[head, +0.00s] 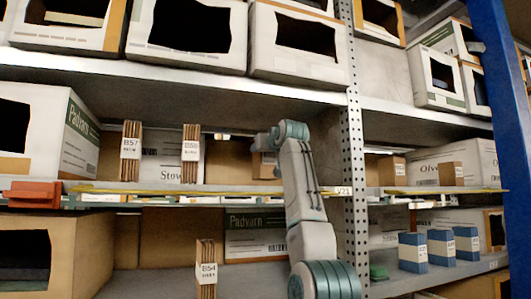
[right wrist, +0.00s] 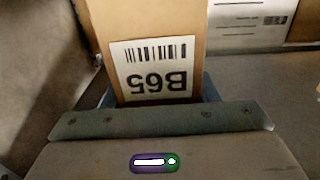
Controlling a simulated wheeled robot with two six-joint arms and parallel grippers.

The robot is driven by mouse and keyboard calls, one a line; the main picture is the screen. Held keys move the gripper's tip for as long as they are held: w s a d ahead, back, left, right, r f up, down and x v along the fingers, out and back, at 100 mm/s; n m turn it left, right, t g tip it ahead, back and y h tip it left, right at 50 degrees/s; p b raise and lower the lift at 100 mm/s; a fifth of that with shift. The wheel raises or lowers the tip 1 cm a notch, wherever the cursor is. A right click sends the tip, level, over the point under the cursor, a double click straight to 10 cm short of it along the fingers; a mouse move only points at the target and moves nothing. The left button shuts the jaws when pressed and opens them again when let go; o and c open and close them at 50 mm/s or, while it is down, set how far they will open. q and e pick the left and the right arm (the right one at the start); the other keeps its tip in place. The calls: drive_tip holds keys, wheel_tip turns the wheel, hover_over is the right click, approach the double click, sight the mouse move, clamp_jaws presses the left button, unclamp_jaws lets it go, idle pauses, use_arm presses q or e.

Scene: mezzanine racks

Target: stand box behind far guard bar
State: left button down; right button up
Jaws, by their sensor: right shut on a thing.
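A brown cardboard box (right wrist: 150,25) with a white barcode label reading B65, upside down in the right wrist view, is held in my right gripper (right wrist: 158,95). The dark fingers show at either side of the box; its far end is cut off by the view. In the head view my right arm reaches up to the middle shelf, and a small brown box (head: 263,166) shows just below its wrist, probably the same box. Yellow guard bars run along the middle shelf's front edge, one left of the post (head: 170,188) and one right of it (head: 430,190). My left gripper is out of view.
A perforated grey post (head: 354,170) stands just right of my arm. Boxes labelled B57 (head: 131,170) and B59 (head: 190,170) stand left on the middle shelf. Brown boxes (head: 392,170) stand right of the post. Blue boxes (head: 412,252) stand lower right. A red-orange object (head: 32,194) is far left.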

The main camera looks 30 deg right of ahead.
drive_tip(key=shift+w+d+f, duration=0.1)
drive_tip(key=shift+f, duration=0.45)
drive_tip(key=shift+w+f, duration=0.2)
drive_tip(key=shift+f, duration=0.15)
drive_tip(key=shift+w+d+f, duration=0.1)
drive_tip(key=shift+d+f, duration=0.05)
drive_tip(key=shift+f, duration=0.1)
drive_tip(key=shift+s, duration=0.2)
drive_tip(key=o, duration=0.8)
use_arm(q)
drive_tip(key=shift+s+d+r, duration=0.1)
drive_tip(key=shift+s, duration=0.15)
use_arm(e)
drive_tip(key=shift+o, duration=1.4)
drive_tip(key=shift+w+f, duration=0.1)
